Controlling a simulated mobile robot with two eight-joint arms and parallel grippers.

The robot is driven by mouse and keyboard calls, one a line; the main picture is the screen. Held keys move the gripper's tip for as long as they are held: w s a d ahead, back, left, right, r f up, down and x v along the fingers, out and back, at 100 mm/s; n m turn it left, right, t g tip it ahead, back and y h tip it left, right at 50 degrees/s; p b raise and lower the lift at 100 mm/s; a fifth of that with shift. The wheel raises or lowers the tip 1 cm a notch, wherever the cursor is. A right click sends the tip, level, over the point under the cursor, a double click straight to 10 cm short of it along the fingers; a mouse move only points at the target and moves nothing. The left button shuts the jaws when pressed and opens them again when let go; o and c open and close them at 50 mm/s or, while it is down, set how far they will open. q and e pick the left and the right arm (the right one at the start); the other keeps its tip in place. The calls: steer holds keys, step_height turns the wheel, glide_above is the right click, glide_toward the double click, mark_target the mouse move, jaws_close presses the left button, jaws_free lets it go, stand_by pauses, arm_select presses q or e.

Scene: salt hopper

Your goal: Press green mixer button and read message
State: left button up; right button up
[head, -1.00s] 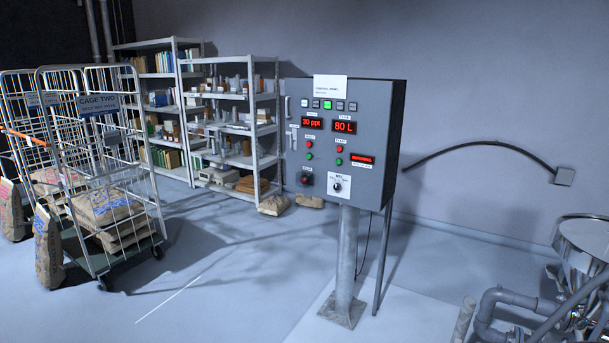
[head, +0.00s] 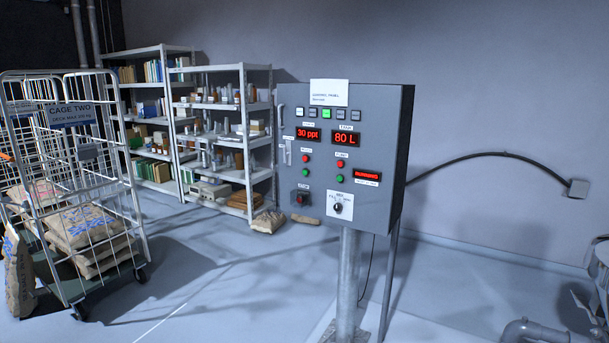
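The grey control panel (head: 381,150) stands on a metal post at the centre. Two red-over-green button pairs show on its face: a left green button (head: 305,173) and a right green button (head: 339,178). The small labels above the pairs are too blurred to read surely, so I cannot tell which is the mixer's. A red message display (head: 367,175) at the right seems to read "RUNNING". Two upper displays read "30 ppt" (head: 307,134) and "80 L" (head: 345,139). Neither of my grippers is in view.
A wire cage trolley (head: 70,115) marked "CAGE TWO" holds sacks at the left. Shelving (head: 246,130) stands behind the panel, with sacks (head: 268,222) on the floor beside it. Pipework (head: 530,331) is at the lower right. The floor between trolley and post is clear.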

arm_select(q)
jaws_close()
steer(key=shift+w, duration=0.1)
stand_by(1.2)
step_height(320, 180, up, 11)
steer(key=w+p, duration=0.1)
steer(key=p, duration=0.8)
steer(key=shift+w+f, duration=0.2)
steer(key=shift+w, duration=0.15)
